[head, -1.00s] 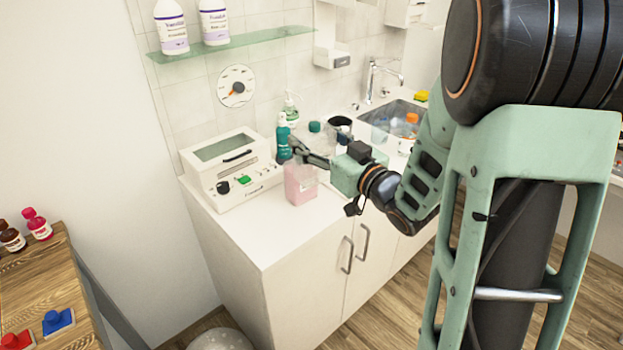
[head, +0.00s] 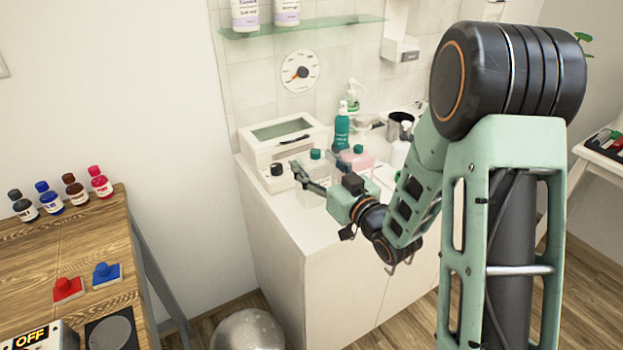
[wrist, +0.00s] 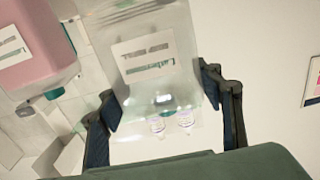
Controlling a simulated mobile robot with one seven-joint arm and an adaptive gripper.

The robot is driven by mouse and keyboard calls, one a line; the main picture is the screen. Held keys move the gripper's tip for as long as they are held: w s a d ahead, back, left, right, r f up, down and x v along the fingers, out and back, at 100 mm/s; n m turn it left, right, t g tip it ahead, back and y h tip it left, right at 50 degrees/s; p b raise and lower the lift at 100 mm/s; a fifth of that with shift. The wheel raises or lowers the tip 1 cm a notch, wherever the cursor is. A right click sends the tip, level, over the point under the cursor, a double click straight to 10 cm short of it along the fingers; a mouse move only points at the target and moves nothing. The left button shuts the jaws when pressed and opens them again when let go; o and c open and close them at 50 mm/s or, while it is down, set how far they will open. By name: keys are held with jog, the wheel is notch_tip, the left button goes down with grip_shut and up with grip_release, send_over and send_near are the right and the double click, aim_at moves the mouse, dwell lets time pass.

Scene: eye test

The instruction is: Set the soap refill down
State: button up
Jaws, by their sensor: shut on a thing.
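The soap refill, a clear container with a green cap (head: 316,154), is at the left part of the white counter (head: 300,232). In the wrist view its translucent, labelled body (wrist: 150,52) is between the two dark fingers of my gripper (wrist: 160,98). My gripper (head: 307,178) is shut on it. In the head view the gripper partly covers the refill, and I cannot tell whether its base touches the counter. A pink container with a green cap (head: 357,158) stands just right of and behind it; it also shows at left in the wrist view (wrist: 30,45).
A white box-shaped device (head: 283,137) stands behind and left. A teal bottle (head: 342,128), a pump bottle (head: 352,97) and a dark cup (head: 398,122) crowd the counter behind. A wooden table (head: 60,245) with small bottles and buttons is at left.

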jog(key=shift+w+a+f, duration=0.1)
jog(key=shift+a+f, duration=0.3)
jog(key=shift+f, duration=0.05)
jog(key=shift+a+f, duration=0.2)
jog(key=shift+f, duration=1.55)
jog(key=shift+f, duration=0.15)
jog(key=o, duration=1.2)
